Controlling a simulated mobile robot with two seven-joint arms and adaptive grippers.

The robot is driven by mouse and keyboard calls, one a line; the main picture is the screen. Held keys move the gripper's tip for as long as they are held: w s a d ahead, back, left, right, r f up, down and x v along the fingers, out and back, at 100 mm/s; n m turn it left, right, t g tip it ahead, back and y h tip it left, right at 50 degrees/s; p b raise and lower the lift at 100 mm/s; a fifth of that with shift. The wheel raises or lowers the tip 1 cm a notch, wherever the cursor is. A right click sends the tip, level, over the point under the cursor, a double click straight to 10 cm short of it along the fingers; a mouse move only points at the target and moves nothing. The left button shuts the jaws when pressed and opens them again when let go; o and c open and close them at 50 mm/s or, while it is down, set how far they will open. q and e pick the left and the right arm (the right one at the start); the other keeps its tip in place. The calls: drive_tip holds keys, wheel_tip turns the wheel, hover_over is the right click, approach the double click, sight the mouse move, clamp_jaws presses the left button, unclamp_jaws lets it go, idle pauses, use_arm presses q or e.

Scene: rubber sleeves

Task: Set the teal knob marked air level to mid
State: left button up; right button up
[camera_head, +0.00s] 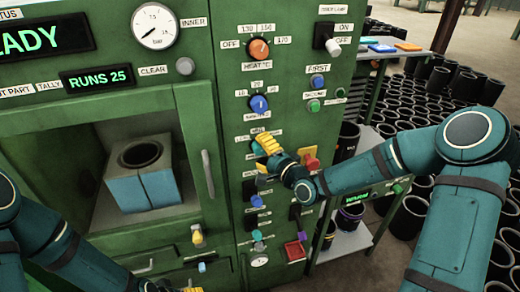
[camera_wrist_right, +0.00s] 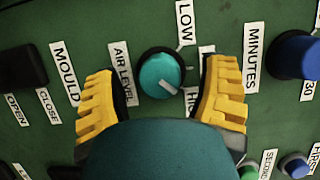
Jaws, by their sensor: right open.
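The teal knob (camera_wrist_right: 160,75) sits on the green panel beside the label AIR LEVEL (camera_wrist_right: 122,74) in the right wrist view. Its white pointer mark aims toward the lower right, at the partly covered HIGH label, away from the LOW label (camera_wrist_right: 185,22). My right gripper (camera_wrist_right: 163,84) is open, with one yellow finger on each side of the knob and a gap to it. In the head view my right gripper (camera_head: 263,157) is at the panel and mostly hides the knob. Of my left gripper only a small yellow part shows at the bottom edge; its jaws cannot be made out.
A blue MINUTES knob (camera_wrist_right: 297,55) and a dark MOULD switch (camera_wrist_right: 22,66) flank the knob. In the head view an orange HEAT knob (camera_head: 258,48) is above, and a red and yellow control (camera_head: 311,158) is close right of my gripper. Black sleeves (camera_head: 395,150) crowd the floor.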

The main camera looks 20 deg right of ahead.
drive_tip(key=shift+w+a, duration=0.15)
drive_tip(key=shift+w, duration=0.15)
drive_tip(key=c, duration=1.2)
